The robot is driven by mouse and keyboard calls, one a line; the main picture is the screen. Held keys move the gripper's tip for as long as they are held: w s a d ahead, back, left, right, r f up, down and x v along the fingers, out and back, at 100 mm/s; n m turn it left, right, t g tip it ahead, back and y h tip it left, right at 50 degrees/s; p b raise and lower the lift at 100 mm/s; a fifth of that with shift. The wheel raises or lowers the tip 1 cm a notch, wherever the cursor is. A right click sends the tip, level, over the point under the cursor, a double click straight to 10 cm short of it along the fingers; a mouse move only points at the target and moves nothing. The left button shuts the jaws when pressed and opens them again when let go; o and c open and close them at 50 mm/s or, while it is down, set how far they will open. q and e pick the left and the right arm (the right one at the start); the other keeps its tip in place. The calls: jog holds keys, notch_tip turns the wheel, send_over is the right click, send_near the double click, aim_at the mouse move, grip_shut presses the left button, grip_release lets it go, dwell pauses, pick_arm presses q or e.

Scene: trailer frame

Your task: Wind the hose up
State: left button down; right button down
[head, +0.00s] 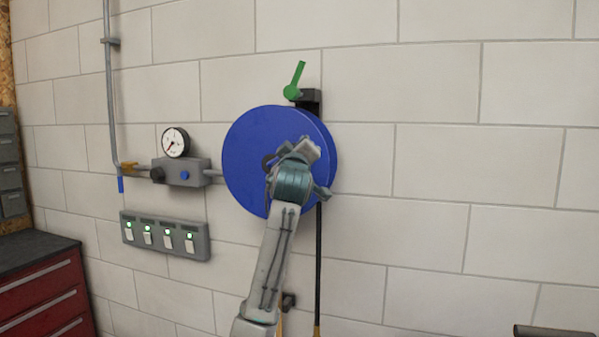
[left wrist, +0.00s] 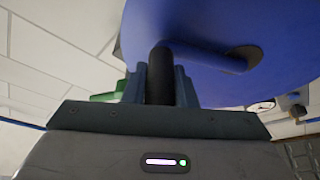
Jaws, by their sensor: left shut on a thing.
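The blue hose reel (head: 245,150) is mounted on the block wall. The black hose (head: 318,260) hangs straight down from its right side to a yellowish end (head: 317,331) at the bottom edge. My left gripper (head: 303,150) is in front of the reel's face, right of its centre. In the left wrist view the left gripper (left wrist: 160,88) is shut on the black crank handle (left wrist: 160,68). A blue crank arm (left wrist: 208,60) runs from the handle to a dark hub (left wrist: 245,53). My gripper hides the handle in the head view. My right gripper is not in view.
A green lever (head: 296,80) stands on a black bracket above the reel. A gauge (head: 175,142) and valve block (head: 183,173) are left of it, above a switch panel (head: 165,236). A red cabinet (head: 45,295) stands lower left.

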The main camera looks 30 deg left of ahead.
pick_arm(q)
jog(key=s+a+r+n+g+b, duration=0.25)
jog(key=a+r+n+b, duration=0.2)
jog(key=n, duration=0.45)
jog(key=n+g+h+b, duration=0.35)
jog(key=n+b, duration=0.25)
jog(key=n, duration=0.3)
send_near(236, 133)
jog(key=shift+y, duration=0.45)
jog(key=w+f, duration=0.1)
jog(key=w+d+f, duration=0.1)
jog(key=w, duration=0.1)
jog(key=shift+f, duration=0.3)
jog(key=shift+a, duration=0.1)
jog(key=c, duration=1.3)
grip_release()
jog(key=shift+o, duration=0.6)
jog(key=shift+a, duration=0.15)
